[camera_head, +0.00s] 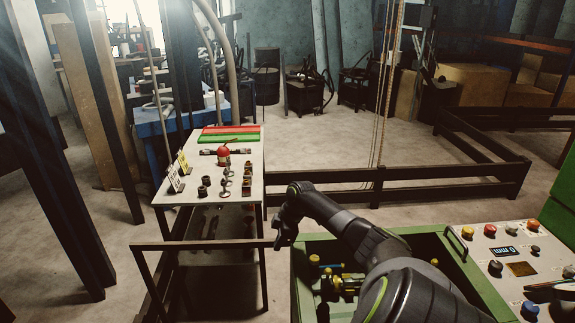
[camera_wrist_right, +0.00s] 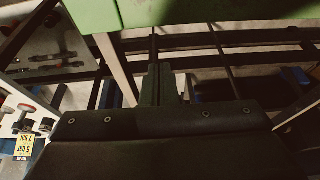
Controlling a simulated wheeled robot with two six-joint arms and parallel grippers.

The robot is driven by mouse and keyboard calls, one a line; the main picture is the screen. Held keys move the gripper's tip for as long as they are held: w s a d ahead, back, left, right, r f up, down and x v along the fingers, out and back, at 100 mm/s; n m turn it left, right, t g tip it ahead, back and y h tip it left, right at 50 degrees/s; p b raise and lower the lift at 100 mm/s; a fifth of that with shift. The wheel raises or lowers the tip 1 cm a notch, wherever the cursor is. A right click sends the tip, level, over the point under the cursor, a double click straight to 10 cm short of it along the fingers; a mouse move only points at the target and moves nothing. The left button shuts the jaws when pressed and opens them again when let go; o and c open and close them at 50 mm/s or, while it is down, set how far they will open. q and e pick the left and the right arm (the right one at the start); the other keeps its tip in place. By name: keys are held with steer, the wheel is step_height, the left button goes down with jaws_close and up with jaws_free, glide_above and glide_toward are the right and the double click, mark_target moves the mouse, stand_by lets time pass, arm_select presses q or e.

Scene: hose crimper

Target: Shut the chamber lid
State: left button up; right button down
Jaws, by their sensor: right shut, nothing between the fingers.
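The green machine's chamber (camera_head: 322,283) is open at the bottom of the head view, with yellow and dark parts inside. A dark loop handle (camera_head: 456,245) stands at the green panel on the chamber's right side; I cannot tell for sure whether that panel is the lid. My right arm crosses over the chamber and hides part of it. My right gripper (camera_head: 282,236) is shut and empty, just beyond the chamber's far left corner, pointing down. In the right wrist view its fingers (camera_wrist_right: 155,75) are together, below a green edge (camera_wrist_right: 195,14). My left gripper is out of view.
A control panel (camera_head: 520,258) with coloured knobs lies right of the chamber. A white-topped table (camera_head: 225,170) with fittings and a red item stands at the left. Dark rails (camera_head: 400,172) run behind the machine. Open floor (camera_head: 330,130) lies beyond.

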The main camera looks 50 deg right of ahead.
steer(key=b+v, duration=0.2)
steer(key=v, duration=0.7)
steer(key=shift+d+r, duration=0.2)
